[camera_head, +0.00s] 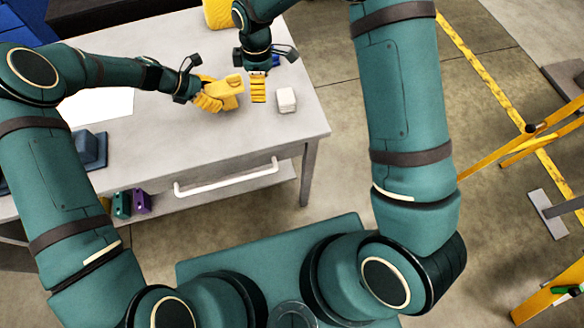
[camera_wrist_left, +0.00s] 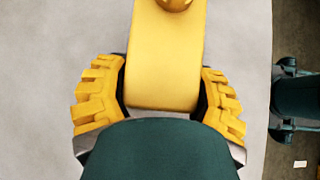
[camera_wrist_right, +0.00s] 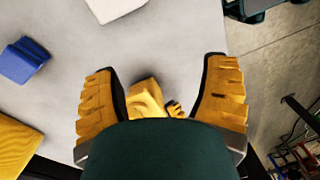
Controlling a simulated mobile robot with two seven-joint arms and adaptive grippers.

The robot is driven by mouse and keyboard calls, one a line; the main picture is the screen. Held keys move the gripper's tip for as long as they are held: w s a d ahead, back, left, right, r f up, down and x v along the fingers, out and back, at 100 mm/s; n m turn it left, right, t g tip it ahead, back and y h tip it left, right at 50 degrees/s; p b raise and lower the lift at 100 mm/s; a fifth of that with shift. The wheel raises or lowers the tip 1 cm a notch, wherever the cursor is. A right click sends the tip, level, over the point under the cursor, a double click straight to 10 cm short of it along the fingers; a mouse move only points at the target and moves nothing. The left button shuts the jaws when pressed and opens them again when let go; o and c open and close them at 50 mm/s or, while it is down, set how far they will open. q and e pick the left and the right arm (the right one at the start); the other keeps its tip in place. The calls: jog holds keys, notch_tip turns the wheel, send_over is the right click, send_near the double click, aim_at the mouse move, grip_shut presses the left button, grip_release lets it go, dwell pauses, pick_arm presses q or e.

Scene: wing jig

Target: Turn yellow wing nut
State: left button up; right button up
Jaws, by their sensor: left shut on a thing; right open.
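My left gripper (camera_head: 207,98) is shut on a yellow part (camera_head: 230,86) above the grey table. The left wrist view shows this yellow part (camera_wrist_left: 163,60) as a smooth block between both fingers, with a rounded gold piece (camera_wrist_left: 175,3) cut off at the top edge. I cannot tell whether that piece is the wing nut. My right gripper (camera_head: 258,89) is open just right of the yellow part, fingers pointing down. In the right wrist view the yellow part (camera_wrist_right: 147,98) shows between the spread fingers, apart from both; its lower side is hidden by my gripper body.
A white block (camera_head: 286,100) sits right of my right gripper. A blue block (camera_wrist_right: 22,60) and a larger yellow object (camera_head: 216,14) are farther back on the table (camera_head: 225,138). A dark blue-grey object (camera_head: 92,148) is at the left. The table's front middle is clear.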

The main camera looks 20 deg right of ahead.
jog(key=s+d+f, duration=0.1)
jog(key=s+f, duration=0.1)
jog(key=s+d+f+m, duration=0.1)
jog(key=s, duration=0.1)
jog(key=s+d+f+m, duration=0.1)
jog(key=s+f, duration=0.1)
jog(key=shift+s+d+f+g+y, duration=0.25)
jog(key=shift+s+f+g+y, duration=0.05)
jog(key=shift+s+g, duration=0.1)
jog(key=s+f+m+t+y, duration=0.2)
jog(key=s+f+m, duration=0.5)
jog(key=s+m, duration=0.4)
jog(key=shift+s+a+f+m+y, duration=0.3)
jog(key=shift+s+a+y, duration=0.2)
jog(key=shift+s, duration=0.5)
pick_arm(q)
jog(key=shift+f, duration=0.2)
pick_arm(e)
jog(key=shift+f, duration=0.1)
